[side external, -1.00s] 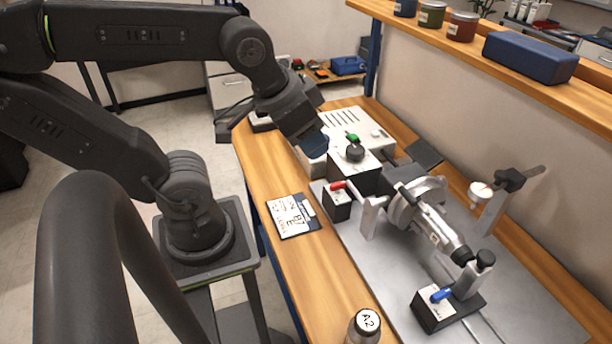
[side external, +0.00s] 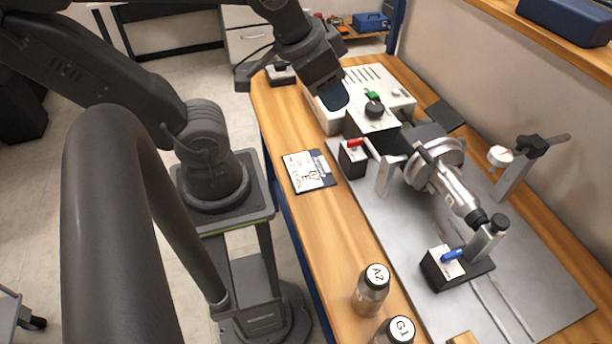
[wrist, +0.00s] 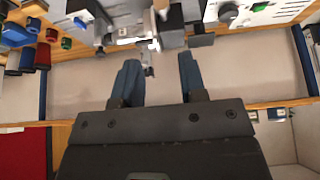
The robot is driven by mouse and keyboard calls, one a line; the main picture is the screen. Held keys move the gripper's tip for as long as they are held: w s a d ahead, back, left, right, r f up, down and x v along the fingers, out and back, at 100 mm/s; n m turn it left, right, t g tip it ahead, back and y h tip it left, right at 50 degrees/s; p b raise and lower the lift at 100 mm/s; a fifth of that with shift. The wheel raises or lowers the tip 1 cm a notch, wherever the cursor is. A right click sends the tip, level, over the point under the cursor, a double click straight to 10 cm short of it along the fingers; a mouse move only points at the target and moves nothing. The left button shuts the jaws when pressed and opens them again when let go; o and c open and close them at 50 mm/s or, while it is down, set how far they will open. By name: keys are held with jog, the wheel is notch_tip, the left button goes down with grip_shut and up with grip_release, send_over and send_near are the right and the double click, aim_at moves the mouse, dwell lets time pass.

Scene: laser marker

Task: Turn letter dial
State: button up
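A metal cylinder fixture (side external: 440,170) stands on the grey plate, with a red-handled switch (side external: 353,157) and a blue-handled switch (side external: 447,265) nearby. A note card (side external: 307,171) and bottles A2 (side external: 371,292) and G1 (side external: 394,332) occupy the wooden bench.

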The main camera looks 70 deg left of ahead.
jog(key=shift+o, duration=0.3)
jog(key=shift+o, duration=0.7)
jog(key=shift+w+a+r, duration=0.1)
jog(key=o, duration=0.4)
jog(key=w+a+r+n+g, duration=0.1)
jog(key=w+a+n+g, duration=0.1)
jog(key=w+a+n, duration=0.3)
jog(key=w+a, duration=0.1)
jog(key=w, duration=0.1)
jog(key=shift+w+r+n, duration=0.25)
jog(key=shift+w+n, duration=0.05)
jog(key=shift+w, duration=0.05)
jog(key=w+a+f+n+g+h, duration=0.1)
jog(key=w+a+f+n+g, duration=0.1)
jog(key=w+a+n, duration=0.6)
jog(key=a+f+n+g+h, duration=0.1)
jog(key=a+f+n+h, duration=0.3)
jog(key=a, duration=0.6)
jog(key=a+f+n, duration=0.2)
jog(key=a+f, duration=0.3)
jog(key=a, duration=0.6)
jog(key=shift+y, duration=0.3)
jog(key=x, duration=1.3)
jog(key=shift+s+d+f, duration=0.25)
jog(key=shift+d+f, duration=0.05)
jog(key=c, duration=0.9)
